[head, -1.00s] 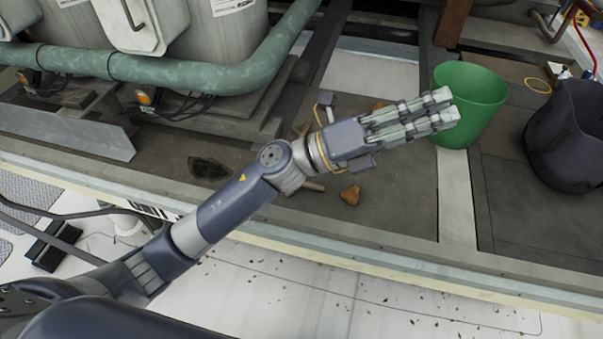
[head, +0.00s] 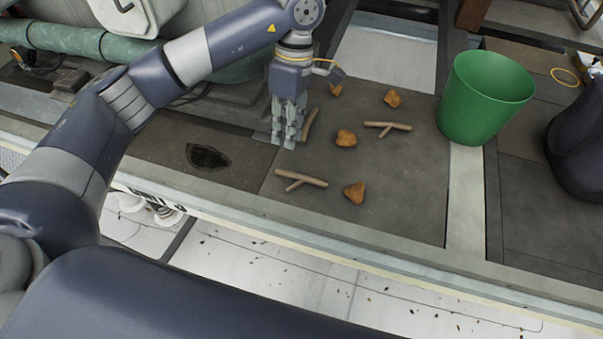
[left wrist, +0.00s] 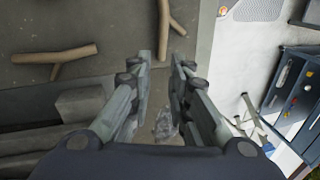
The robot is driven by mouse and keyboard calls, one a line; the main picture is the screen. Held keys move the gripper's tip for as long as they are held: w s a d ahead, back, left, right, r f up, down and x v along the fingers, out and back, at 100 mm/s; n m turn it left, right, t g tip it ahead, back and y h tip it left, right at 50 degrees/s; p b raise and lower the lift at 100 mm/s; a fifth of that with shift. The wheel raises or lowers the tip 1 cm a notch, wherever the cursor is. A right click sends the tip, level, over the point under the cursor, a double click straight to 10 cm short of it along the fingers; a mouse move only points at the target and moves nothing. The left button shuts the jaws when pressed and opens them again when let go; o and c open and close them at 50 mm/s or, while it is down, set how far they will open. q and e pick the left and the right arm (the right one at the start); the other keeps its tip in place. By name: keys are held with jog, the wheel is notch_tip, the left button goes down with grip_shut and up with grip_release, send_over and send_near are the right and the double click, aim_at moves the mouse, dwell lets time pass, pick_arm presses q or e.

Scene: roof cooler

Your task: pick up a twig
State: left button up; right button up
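Three brown twigs lie on the dark deck in the head view: a forked one (head: 302,178) in front, one (head: 388,126) at the right, and one (head: 309,124) close beside my left gripper, partly hidden by it. My left gripper (head: 284,142) points down just left of that last twig. In the left wrist view its two fingers (left wrist: 161,62) are apart, with no twig between them. A twig (left wrist: 166,22) shows beyond the fingertips, and a forked twig (left wrist: 56,56) lies to the left. My right gripper is not in view.
Several orange-brown lumps (head: 346,138) lie among the twigs. A green bucket (head: 485,97) stands at the right, with a dark bag (head: 580,145) beyond it. A dark patch (head: 207,157) marks the deck at the left. Green pipework (head: 85,64) runs behind.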

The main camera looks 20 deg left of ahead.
aim_at(285, 171)
pick_arm(q)
jog(key=x, duration=0.4)
jog(key=shift+p, duration=0.4)
jog(key=p+x, duration=0.2)
jog(key=x, duration=0.2)
jog(key=shift+s+d, duration=0.15)
jog(key=shift+s, duration=0.1)
jog(key=shift+f, duration=0.6)
jog(key=c, duration=0.4)
jog(key=shift+o, duration=0.2)
